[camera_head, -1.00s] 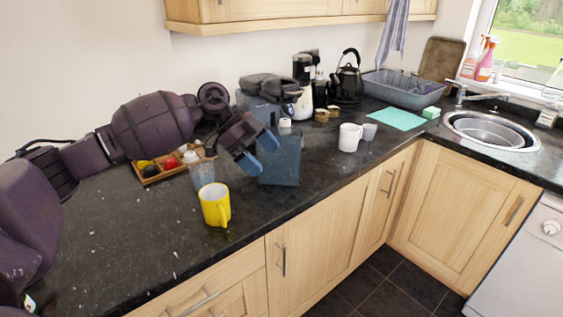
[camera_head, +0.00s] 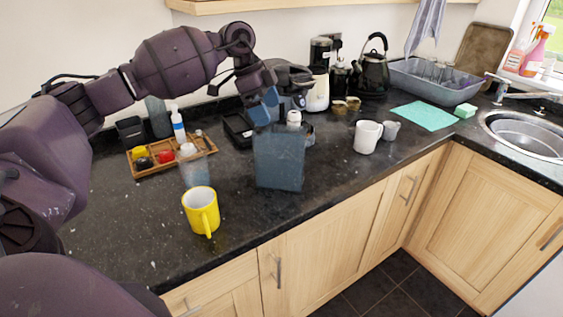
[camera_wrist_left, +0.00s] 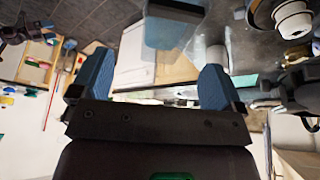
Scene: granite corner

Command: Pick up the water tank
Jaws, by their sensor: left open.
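The water tank (camera_head: 279,162) is a translucent blue-grey box. It stands upright on the dark counter, near its front edge and in front of the coffee machine. My left gripper (camera_head: 265,106) is open and empty, with blue fingertips, above and toward the back of the tank's top. In the left wrist view the fingers (camera_wrist_left: 154,80) are spread apart, and a blue-grey box, seemingly the tank (camera_wrist_left: 165,30), shows beyond the gap between them. I see no contact with it. My right gripper is not in view.
A yellow mug (camera_head: 201,212) and a clear glass (camera_head: 195,170) stand left of the tank. A wooden tray (camera_head: 170,155) lies behind them. The coffee machine (camera_head: 293,76) is behind, partly hidden by my gripper. A white mug (camera_head: 367,137) stands right, with bare counter between.

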